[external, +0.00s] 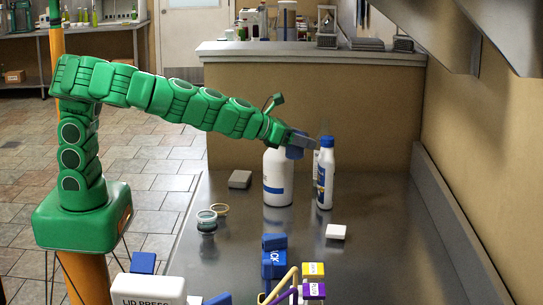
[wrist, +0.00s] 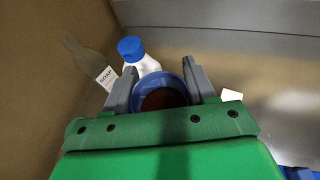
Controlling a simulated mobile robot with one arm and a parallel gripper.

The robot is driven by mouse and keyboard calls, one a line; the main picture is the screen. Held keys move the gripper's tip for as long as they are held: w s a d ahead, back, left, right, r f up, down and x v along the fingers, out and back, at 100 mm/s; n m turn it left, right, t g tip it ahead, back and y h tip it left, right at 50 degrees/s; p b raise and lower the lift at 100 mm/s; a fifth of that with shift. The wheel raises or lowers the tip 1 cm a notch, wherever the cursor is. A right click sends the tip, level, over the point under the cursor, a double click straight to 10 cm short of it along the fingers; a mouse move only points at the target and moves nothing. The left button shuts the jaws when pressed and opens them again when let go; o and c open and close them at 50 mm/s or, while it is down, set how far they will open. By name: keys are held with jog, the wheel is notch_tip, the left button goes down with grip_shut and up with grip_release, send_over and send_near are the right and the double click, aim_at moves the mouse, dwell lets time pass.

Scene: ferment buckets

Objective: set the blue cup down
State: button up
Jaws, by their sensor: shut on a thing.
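The blue cup (wrist: 160,77) is between the two grey fingers of my gripper (wrist: 160,72) in the wrist view, which are shut on its sides. I look into its round mouth; the inside is dark brown. In the external view my gripper (external: 298,141) is at the end of the outstretched arm, high over the far part of the steel counter (external: 345,265). The blue cup (external: 294,153) shows there as a small blue patch, in front of the top of a large white bottle. The cup's underside is hidden.
The large white bottle (external: 278,180) and a blue-capped white bottle (external: 325,180) stand close to the gripper. A soap bottle (wrist: 98,72) shows in the wrist view. A white block (external: 336,231) and a grey block (external: 240,179) lie nearby. Glass jars (external: 207,222) stand left. The counter's right side is clear.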

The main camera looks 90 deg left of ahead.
jog(key=shift+w+r, duration=0.1)
jog(key=shift+w, duration=0.15)
dwell(0.5)
jog(key=a, duration=0.7)
jog(key=shift+r, duration=2.6)
jog(key=s+a+n+g+y, duration=0.2)
jog(key=s+a+n+y, duration=0.15)
jog(key=a, duration=0.65)
jog(key=s+a+n+g+y, duration=0.15)
jog(key=s+a, duration=0.25)
jog(key=a, duration=0.6)
jog(key=shift+f, duration=11.5)
jog(key=shift+f, duration=0.55)
